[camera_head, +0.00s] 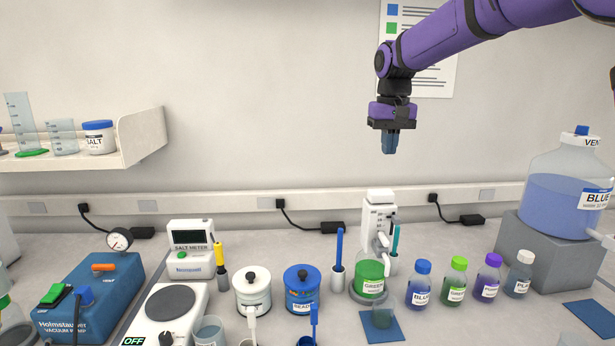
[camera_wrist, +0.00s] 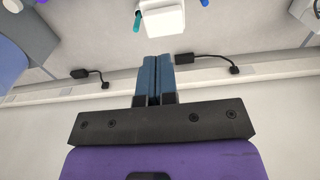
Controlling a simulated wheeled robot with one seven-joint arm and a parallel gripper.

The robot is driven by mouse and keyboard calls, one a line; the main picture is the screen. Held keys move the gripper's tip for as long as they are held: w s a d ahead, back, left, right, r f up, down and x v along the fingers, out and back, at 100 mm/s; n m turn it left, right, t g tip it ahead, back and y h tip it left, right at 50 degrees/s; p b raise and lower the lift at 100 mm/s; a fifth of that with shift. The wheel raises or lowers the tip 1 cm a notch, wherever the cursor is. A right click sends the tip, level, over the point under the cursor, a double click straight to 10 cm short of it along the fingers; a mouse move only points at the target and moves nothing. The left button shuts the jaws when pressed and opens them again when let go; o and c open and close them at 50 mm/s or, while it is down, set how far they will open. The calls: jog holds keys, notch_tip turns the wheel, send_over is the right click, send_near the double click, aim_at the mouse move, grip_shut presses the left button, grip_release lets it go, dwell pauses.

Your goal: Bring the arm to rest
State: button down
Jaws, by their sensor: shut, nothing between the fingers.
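My gripper (camera_head: 390,142) hangs in the air with its blue fingers pointing down, high above the bench and in front of the wall. The purple arm reaches in from the upper right. In the wrist view my gripper (camera_wrist: 155,62) shows its two blue fingers together, shut, with nothing between them. It touches nothing that I can see.
Below it on the bench stand a white dispenser (camera_head: 378,212), a green-filled bottle (camera_head: 370,277) and several capped bottles, including a blue one (camera_head: 420,285). A large blue carboy (camera_head: 555,200) stands at right. A shelf (camera_head: 140,137) is at left. The air around my gripper is clear.

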jog(key=s+d+r+t, duration=0.15)
jog(key=s+r, duration=0.25)
jog(key=s, duration=0.6)
jog(key=s+d+f+t, duration=0.2)
jog(key=s+f, duration=0.1)
jog(key=s, duration=1)
jog(key=s+d+f+t, duration=0.1)
jog(key=s+d+f, duration=0.2)
jog(key=s, duration=1)
jog(key=shift+s+f+t, duration=0.3)
jog(key=shift+f+t, duration=0.05)
jog(key=shift+f, duration=0.1)
jog(key=shift+w, duration=0.15)
dwell(0.9)
